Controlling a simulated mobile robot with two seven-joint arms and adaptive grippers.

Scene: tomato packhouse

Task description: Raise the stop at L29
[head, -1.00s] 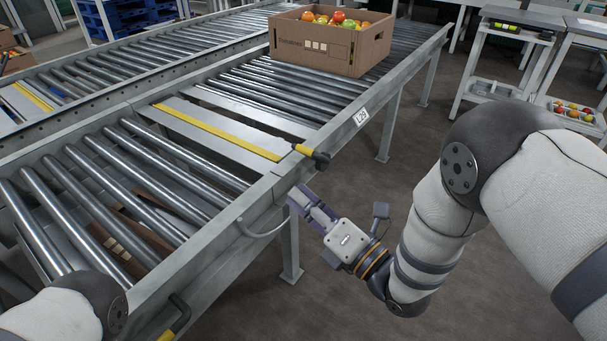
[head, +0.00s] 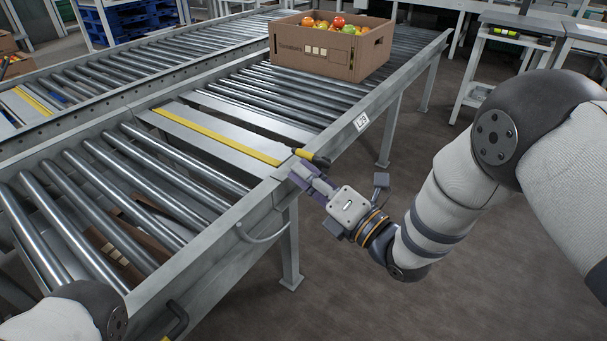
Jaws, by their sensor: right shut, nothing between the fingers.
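The label plate (head: 361,121), which seems to read L29, is on the side rail of the near conveyor. Beside it, a flat metal plate with a yellow edge strip (head: 215,135) lies across the conveyor, about level with the rollers. A lever handle (head: 316,159) with a yellow collar and black grip sticks out over the rail at the strip's end. My right gripper (head: 300,174) is shut and empty, outside the rail just below the handle; whether they touch I cannot tell. My left gripper is out of view.
A cardboard box of tomatoes (head: 314,64) stands on the rollers beyond the plate. A bent grey bar (head: 262,236) and another black handle (head: 178,318) stick out from the nearer rail. A conveyor leg (head: 290,248) stands below.

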